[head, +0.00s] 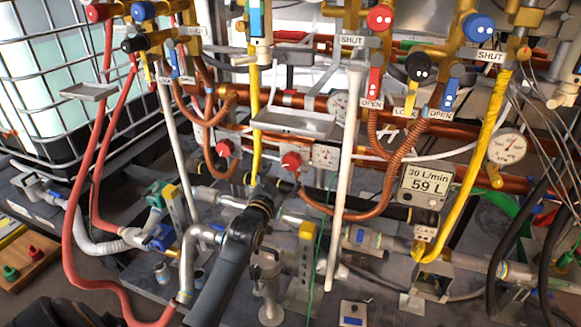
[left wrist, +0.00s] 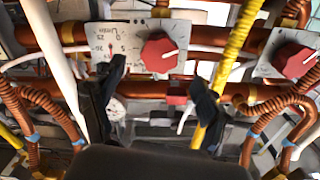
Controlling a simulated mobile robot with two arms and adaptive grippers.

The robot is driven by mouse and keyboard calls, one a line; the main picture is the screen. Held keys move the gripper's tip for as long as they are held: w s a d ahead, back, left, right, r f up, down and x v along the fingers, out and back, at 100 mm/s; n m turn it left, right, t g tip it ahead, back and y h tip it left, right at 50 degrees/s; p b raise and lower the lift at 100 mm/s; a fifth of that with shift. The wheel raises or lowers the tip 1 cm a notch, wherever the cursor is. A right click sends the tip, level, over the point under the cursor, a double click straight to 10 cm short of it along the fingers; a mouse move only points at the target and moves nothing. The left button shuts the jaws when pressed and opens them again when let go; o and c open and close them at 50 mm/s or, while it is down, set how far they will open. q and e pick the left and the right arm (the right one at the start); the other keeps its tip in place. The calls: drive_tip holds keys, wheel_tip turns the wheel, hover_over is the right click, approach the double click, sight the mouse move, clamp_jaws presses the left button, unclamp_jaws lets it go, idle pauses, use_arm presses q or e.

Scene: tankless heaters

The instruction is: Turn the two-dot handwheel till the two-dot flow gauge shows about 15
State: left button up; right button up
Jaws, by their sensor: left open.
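A red handwheel (left wrist: 158,52) with a white line sits on a pale plate in the left wrist view, beside a flow gauge (left wrist: 110,48) marked in L/min. The same red handwheel (head: 291,161) and gauge (head: 326,155) show in the head view. I cannot make out the dots on them, nor read the needle surely. A second red handwheel (left wrist: 300,60) is to the right in the wrist view and also shows in the head view (head: 224,147). My left gripper (left wrist: 155,95) is open, its fingers apart below the first handwheel in the picture, empty. It looks dark in the head view (head: 262,190).
A yellow hose (left wrist: 238,45) and a white pipe (left wrist: 55,55) run close by my fingers. Copper pipes (head: 320,103) cross behind. A metal tray (head: 295,123) hangs above the handwheel. A display (head: 425,184) reads 30 L/min and 59 L.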

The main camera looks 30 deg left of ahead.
sight(290, 164)
use_arm(q)
drive_tip(key=b+x, duration=0.1)
drive_tip(key=x, duration=0.4)
drive_tip(key=shift+x, duration=0.8)
use_arm(e)
drive_tip(key=shift+w+a+f+t, duration=0.15)
drive_tip(key=shift+w+f+t, duration=0.1)
drive_tip(key=shift+w, duration=0.25)
drive_tip(key=shift+w+a+f+t, duration=0.15)
drive_tip(key=shift+w+f+t, duration=0.1)
drive_tip(key=shift+w, duration=0.2)
